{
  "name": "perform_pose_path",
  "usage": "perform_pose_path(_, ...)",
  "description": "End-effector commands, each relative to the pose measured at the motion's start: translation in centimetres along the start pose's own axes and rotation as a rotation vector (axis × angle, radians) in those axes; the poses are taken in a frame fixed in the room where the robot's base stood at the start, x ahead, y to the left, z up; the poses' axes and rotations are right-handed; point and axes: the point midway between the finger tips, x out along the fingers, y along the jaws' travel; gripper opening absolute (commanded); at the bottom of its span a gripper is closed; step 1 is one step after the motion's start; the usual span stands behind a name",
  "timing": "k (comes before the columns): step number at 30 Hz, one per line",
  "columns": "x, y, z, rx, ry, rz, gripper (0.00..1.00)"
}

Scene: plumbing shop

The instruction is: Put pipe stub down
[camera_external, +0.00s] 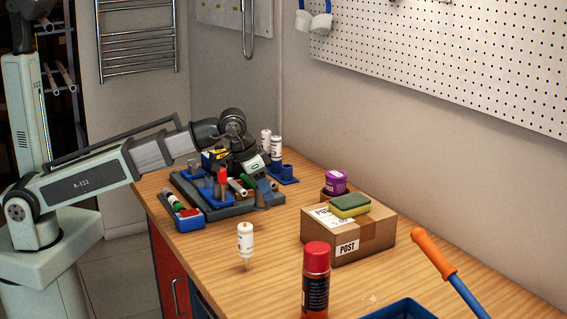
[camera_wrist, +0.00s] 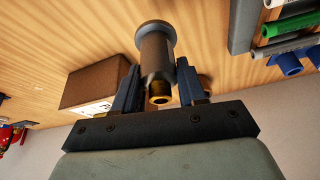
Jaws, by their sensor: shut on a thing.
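The pipe stub (camera_wrist: 156,58) is a dark grey cylinder with a wider flange at one end and a brass-coloured ring at the other. In the wrist view it sits between the two blue-grey fingers of my gripper (camera_wrist: 157,72), which is shut on it. The flange points away from my wrist and the brass end is toward it. In the external view my gripper is over the grey rack (camera_external: 215,212) on the wooden bench, and I cannot make out the stub there. The gap between stub and bench is unclear.
The rack holds several coloured tools, with white bottles (camera_external: 275,148) on a blue stand behind. A cardboard box (camera_external: 346,238) carries a sponge (camera_external: 349,206). A white bottle (camera_external: 245,241) and red-capped can (camera_external: 316,276) stand in front. Bare bench (camera_external: 205,265) shows at front left.

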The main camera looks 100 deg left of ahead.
Motion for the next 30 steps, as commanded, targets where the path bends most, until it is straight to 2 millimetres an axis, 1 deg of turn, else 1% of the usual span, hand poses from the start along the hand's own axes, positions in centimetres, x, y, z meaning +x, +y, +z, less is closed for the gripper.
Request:
perform_pose_path(1, 0.8, 0.0, 0.4, 0.000, 0.000, 0.000, 0.00)
perform_pose_path(4, 2.0, 0.0, 0.9, 0.000, 0.000, -0.001, 0.00)
perform_pose_path(14, 3.9, 0.0, 1.6, -0.001, 0.001, -0.001, 0.00)
perform_pose_path(21, 6.2, 0.0, 2.5, -0.001, 0.002, 0.000, 0.00)
perform_pose_path(24, 6.4, 0.0, 2.6, -0.001, 0.002, 0.000, 0.00)
perform_pose_path(30, 6.4, 0.0, 2.6, -0.001, 0.002, 0.000, 0.00)
